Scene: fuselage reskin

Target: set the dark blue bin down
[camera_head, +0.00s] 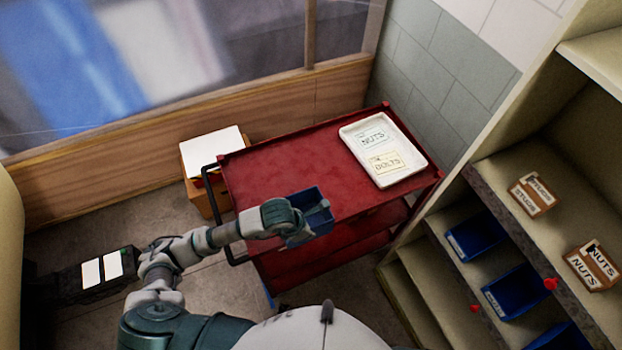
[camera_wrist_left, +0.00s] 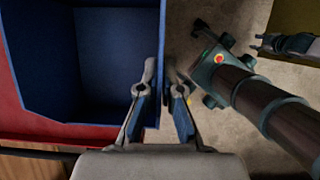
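The dark blue bin (camera_head: 314,212) is at the near edge of the red cart's top (camera_head: 290,165), partly overlapping that edge. In the left wrist view the bin (camera_wrist_left: 85,60) fills the upper left, open and seemingly empty in the part shown. My left gripper (camera_wrist_left: 161,75) has one finger inside and one outside the bin's side wall, closed on it. In the head view my left gripper (camera_head: 300,222) covers part of the bin. Whether the bin touches the cart top I cannot tell. My right gripper is out of the head view; a small pronged shape in the wrist view may be it.
A white tray (camera_head: 349,132) with nuts and bolts labels sits on the cart's right end. Shelves at the right hold blue bins (camera_head: 475,237) and labelled boxes (camera_head: 532,196). A box with a white top (camera_head: 212,150) stands left of the cart. The cart's left and middle top is clear.

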